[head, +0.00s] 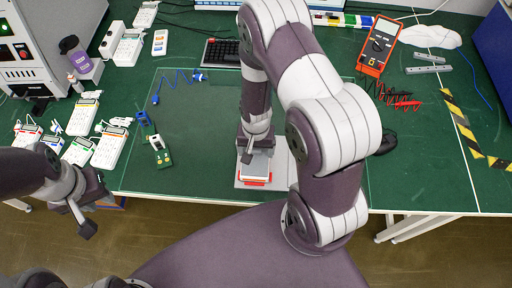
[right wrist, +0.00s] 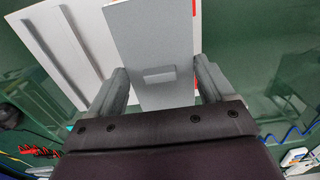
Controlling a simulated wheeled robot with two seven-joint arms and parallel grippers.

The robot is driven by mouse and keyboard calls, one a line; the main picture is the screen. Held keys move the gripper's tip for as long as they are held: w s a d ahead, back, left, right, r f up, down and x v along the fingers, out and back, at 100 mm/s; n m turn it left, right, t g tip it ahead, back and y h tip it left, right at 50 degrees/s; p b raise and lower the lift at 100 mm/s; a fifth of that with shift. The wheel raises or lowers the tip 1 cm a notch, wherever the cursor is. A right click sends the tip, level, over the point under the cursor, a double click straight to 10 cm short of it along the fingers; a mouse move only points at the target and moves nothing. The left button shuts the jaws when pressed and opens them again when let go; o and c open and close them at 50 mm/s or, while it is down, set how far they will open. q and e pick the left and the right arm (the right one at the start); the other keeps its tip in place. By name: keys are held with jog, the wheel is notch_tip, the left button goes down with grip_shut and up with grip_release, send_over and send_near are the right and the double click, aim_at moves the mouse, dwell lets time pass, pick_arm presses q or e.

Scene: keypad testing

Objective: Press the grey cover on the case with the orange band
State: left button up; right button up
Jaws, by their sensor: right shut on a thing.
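The case with the orange band (head: 256,182) sits on a pale fixture plate (head: 281,168) near the table's front edge. Its grey cover (head: 259,164) is on top, partly hidden by my right gripper (head: 256,147). In the right wrist view the grey cover (right wrist: 150,40) lies between the two fingers of my right gripper (right wrist: 160,82), with a small raised block on its face. The fingers are shut on the cover's sides. Bits of orange-red show at the cover's right edge. My left gripper (head: 84,212) hangs empty off the table's front left; its finger gap is unclear.
Several white keypad devices (head: 110,148) stand at the left beside a grey test cabinet (head: 38,50). A small green board (head: 158,150) lies left of the fixture. A red multimeter (head: 380,46) with leads lies at the back right. The green mat left of the fixture is mostly clear.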

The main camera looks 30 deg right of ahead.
jog(key=shift+f, duration=0.3)
dwell(0.7)
jog(key=o, duration=0.9)
jog(key=shift+r+p, duration=0.5)
jog(key=shift+r, duration=0.1)
notch_tip(320, 180, up, 6)
jog(key=p, duration=0.5)
jog(key=shift+p, duration=0.35)
jog(key=shift+f, duration=0.1)
jog(key=shift+c, duration=0.4)
